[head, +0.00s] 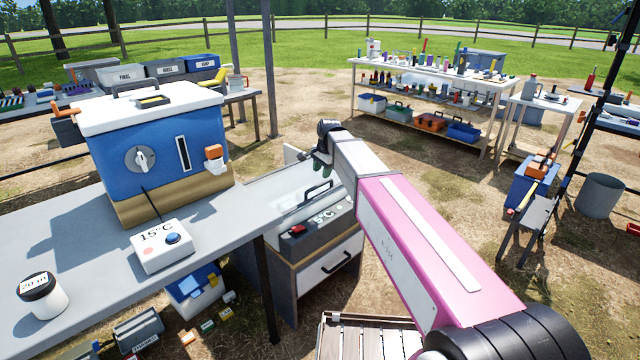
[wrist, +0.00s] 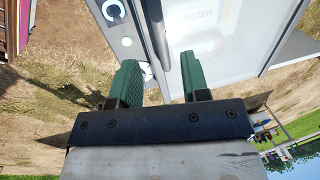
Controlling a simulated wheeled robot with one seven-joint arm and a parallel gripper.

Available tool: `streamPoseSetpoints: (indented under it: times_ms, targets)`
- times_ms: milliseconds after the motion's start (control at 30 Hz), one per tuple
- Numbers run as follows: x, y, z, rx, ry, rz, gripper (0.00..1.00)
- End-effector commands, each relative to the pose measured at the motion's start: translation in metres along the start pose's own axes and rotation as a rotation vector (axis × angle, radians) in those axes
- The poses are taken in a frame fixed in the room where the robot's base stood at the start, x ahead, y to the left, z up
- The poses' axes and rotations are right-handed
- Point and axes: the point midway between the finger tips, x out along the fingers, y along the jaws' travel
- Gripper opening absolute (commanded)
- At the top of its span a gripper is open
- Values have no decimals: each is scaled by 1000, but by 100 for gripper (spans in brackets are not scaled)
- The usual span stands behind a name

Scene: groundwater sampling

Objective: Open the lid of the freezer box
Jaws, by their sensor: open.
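The freezer box (head: 300,230) is a grey box with a pale top and a temperature display reading about 5°C on its dark front. Its pale lid (head: 285,186) looks shut and carries a dark bar handle (head: 319,190). In the wrist view the pale lid (wrist: 235,50) shows letters reading "ROZEN", with the dark bar handle (wrist: 189,42) along it. My gripper (head: 323,165) is over the back right of the box, partly covered by my arm. Contact cannot be told.
The box stands on a wooden-edged cabinet with a white drawer (head: 328,270). A grey table (head: 90,225) at left holds a blue cooler (head: 150,150), a 15°C unit (head: 160,247) and a jar (head: 42,298). A slatted wooden surface (head: 365,338) is in front.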

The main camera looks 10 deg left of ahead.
Motion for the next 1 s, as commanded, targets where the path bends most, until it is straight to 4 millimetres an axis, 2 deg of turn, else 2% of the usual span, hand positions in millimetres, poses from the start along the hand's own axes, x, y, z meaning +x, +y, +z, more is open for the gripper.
streamPoseSetpoints:
  times_ms: [33, 200, 400, 800, 933, 1000]
  targets:
    - [10, 0, 0, 0, -1, 2, 42]
    - [37, 0, 0, -1, -1, 1, 42]
    - [57, 0, 0, -1, 0, 1, 42]
    - [62, 0, 0, -1, 1, -1, 42]
    - [62, 0, 0, -1, 1, -1, 0]
    - [62, 0, 0, -1, 1, 0, 0]
